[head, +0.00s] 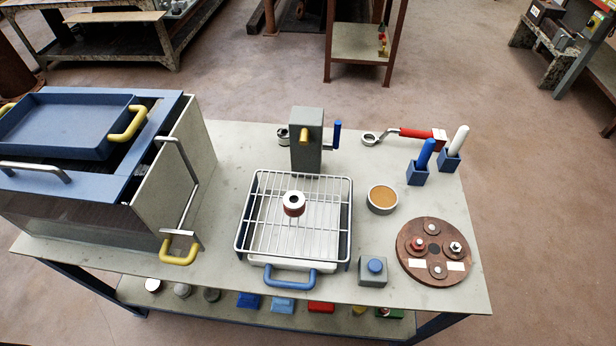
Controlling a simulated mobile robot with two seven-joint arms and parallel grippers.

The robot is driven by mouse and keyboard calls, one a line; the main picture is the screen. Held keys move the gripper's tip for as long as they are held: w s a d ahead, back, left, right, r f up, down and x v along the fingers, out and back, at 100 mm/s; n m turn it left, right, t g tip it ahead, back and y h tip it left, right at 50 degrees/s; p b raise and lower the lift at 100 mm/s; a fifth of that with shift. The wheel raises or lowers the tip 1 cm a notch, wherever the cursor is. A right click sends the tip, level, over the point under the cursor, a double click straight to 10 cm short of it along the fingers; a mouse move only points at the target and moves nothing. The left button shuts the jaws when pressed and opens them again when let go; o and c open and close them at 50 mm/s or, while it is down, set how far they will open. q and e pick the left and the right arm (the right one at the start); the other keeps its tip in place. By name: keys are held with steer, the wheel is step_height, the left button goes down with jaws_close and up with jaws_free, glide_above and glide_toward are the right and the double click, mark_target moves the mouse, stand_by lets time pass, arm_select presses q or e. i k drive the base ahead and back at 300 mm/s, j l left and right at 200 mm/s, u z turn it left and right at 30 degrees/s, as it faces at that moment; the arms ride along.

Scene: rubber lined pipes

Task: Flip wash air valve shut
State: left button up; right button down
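A grey upright block (307,142) stands at the back middle of the table. Neither of my grippers is in view.
A blue-grey cabinet (185,190) fills the left. A red-handled tool (415,133), a bowl (382,199), a blue button box (374,272) and a round brown plate (420,237) are on the right.

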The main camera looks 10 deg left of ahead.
mark_target(335, 145)
steer(key=k+l, duration=0.1)
steer(key=l, duration=0.25)
steer(key=k+l+u, duration=0.1)
steer(key=l, duration=0.25)
steer(key=k+l+u, duration=0.1)
steer(key=l, duration=0.3)
steer(key=k+l, duration=0.15)
steer(key=l, duration=0.2)
steer(key=i+l+u, duration=0.1)
steer(key=l, duration=0.3)
steer(key=i+l, duration=0.25)
steer(key=l, duration=0.2)
steer(key=i+l+u, duration=0.15)
steer(key=l, duration=0.25)
steer(key=i+l, duration=0.1)
steer(key=l, duration=0.35)
steer(key=i+l+u, duration=0.15)
steer(key=l, duration=0.25)
